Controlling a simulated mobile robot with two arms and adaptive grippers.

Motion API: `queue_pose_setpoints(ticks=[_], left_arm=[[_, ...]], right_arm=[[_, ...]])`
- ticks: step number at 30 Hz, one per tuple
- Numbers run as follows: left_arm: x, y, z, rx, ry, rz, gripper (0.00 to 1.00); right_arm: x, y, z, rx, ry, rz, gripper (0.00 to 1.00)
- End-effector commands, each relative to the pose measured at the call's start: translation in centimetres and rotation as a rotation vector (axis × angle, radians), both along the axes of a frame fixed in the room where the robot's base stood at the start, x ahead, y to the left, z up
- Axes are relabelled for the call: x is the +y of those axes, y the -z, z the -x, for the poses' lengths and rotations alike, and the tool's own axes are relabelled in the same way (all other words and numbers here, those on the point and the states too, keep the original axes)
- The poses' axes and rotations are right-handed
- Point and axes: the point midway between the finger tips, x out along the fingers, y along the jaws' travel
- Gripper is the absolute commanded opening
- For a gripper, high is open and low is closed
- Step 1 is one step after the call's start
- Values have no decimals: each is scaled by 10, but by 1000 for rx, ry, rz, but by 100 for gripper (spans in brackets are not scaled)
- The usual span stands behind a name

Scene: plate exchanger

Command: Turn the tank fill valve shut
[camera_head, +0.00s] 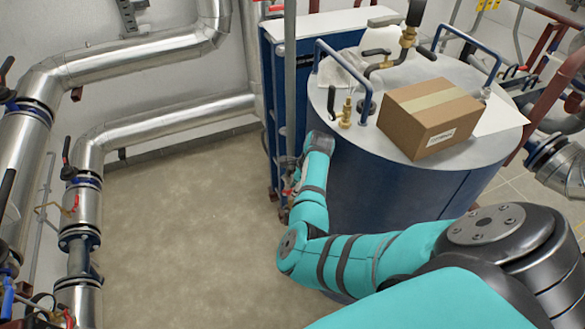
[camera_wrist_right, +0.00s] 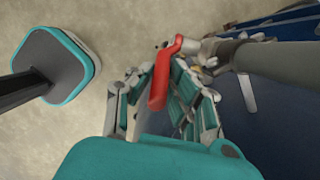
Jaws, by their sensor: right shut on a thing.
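The tank is a blue cylinder (camera_head: 365,185) with a pale grey top, right of centre in the head view. The fill valve has a red lever handle (camera_wrist_right: 160,82) and sits on a grey pipe beside the tank. In the wrist view the lever lies between the fingers of my right gripper (camera_wrist_right: 162,95), which is shut on it. In the head view my right gripper (camera_head: 289,182) is small and partly hidden by its wrist, low at the tank's left side. The valve body is mostly hidden there. My left gripper is not in view.
A cardboard box (camera_head: 429,117) lies on the tank's top, near blue handrails (camera_head: 343,75) and a brass fitting (camera_head: 346,112). A blue frame (camera_head: 271,110) and a vertical pipe (camera_head: 290,70) stand left of the tank. Large silver pipes (camera_head: 130,62) line the left. The floor (camera_head: 190,220) between is clear.

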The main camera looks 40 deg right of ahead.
Motion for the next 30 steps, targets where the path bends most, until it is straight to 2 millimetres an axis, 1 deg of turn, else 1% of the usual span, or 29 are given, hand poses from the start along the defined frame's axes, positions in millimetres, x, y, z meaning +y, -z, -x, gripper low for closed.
queue_pose_setpoints(ticks=[1,3,6,14,15,19,20,26,30], left_arm=[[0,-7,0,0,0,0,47],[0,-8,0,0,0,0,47],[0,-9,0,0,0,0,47],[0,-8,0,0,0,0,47],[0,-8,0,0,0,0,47],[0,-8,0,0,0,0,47],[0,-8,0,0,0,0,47],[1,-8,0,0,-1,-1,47],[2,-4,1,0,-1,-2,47]], right_arm=[[-1,0,3,-29,1,-22,0],[-2,3,5,-65,1,-41,0],[-3,4,5,-90,1,-54,0],[-3,5,5,-92,0,-54,0],[-3,5,5,-91,0,-53,21],[-3,5,5,-91,0,-53,38],[-3,5,5,-90,0,-52,39],[-3,5,5,-90,0,-52,39],[-2,5,3,-69,-3,-42,39]])
